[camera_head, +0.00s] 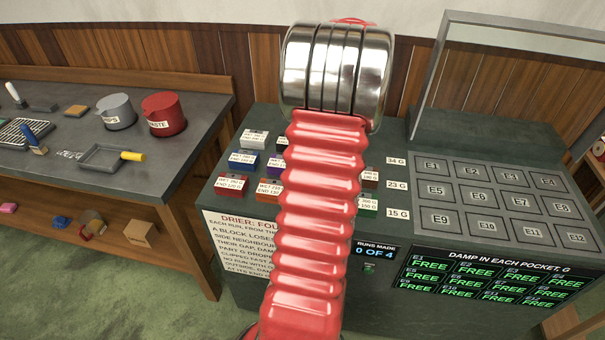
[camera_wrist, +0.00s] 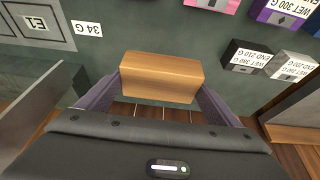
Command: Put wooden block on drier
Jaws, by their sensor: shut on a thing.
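A plain wooden block (camera_wrist: 160,78) is between the two fingers of my gripper (camera_wrist: 161,90) in the wrist view. My gripper is shut on its two ends. The block shows over the dark green body of the drier; its clearance cannot be told. The drier (camera_head: 455,133) stands at the right in the head view, with a grey panel of pockets marked E1 (camera_head: 433,167) to E12. E1 (camera_wrist: 38,22) also shows at the upper left of the wrist view. In the head view my red arm hides my gripper and the block.
Several coloured labelled blocks (camera_head: 232,183) stand on the drier's left part, partly hidden by my arm. A screen (camera_head: 373,251) reads "0 OF 4", and pocket displays (camera_head: 490,280) read FREE. A tall frame (camera_head: 435,75) rises behind the pockets. A workbench (camera_head: 75,170) with pots and tools stands left.

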